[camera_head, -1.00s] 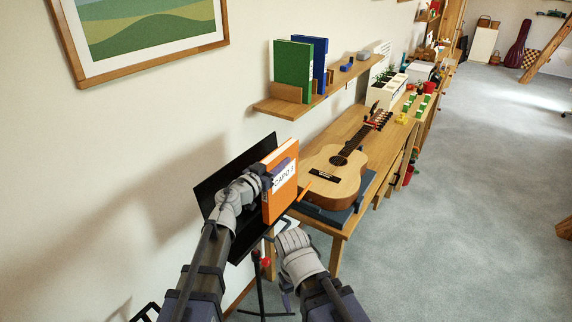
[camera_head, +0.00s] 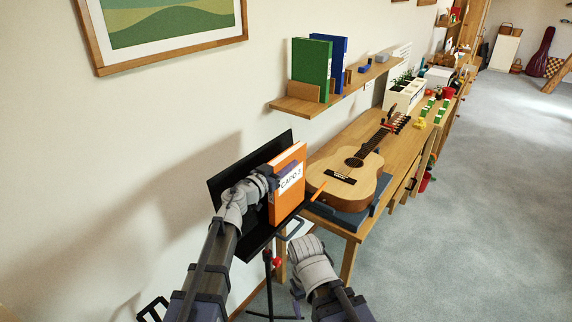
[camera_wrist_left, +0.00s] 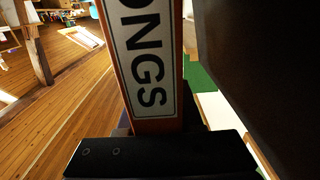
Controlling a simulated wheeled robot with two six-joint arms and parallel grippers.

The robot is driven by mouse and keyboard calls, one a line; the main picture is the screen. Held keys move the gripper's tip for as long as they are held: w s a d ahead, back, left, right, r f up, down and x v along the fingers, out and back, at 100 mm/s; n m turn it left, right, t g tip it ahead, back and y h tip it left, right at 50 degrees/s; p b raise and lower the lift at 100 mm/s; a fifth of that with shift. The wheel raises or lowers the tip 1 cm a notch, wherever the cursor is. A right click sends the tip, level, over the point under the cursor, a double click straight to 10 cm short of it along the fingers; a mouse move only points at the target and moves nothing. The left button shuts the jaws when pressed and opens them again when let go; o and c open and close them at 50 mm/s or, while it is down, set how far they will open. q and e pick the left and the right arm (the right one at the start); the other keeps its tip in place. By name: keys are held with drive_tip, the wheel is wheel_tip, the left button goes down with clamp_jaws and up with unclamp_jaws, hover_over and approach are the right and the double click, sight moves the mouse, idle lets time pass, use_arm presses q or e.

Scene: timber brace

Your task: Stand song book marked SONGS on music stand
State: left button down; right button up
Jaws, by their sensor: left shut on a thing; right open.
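My left gripper (camera_head: 283,172) is shut on the book's upper left part. The music stand (camera_head: 232,180) has a black, tilted desk close behind the book; its dark panel fills the right of the left wrist view (camera_wrist_left: 255,60). I cannot tell whether the book's bottom touches the ledge. My right gripper (camera_head: 298,290) is open and empty, low in front of the stand.
A guitar (camera_head: 348,178) lies on a wooden bench (camera_head: 400,150) right of the stand. A wall shelf (camera_head: 300,106) above holds a green book (camera_head: 311,68) and a blue book (camera_head: 340,62). Grey floor at the right is clear.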

use_arm(q)
drive_tip(key=shift+c, duration=2.4)
unclamp_jaws()
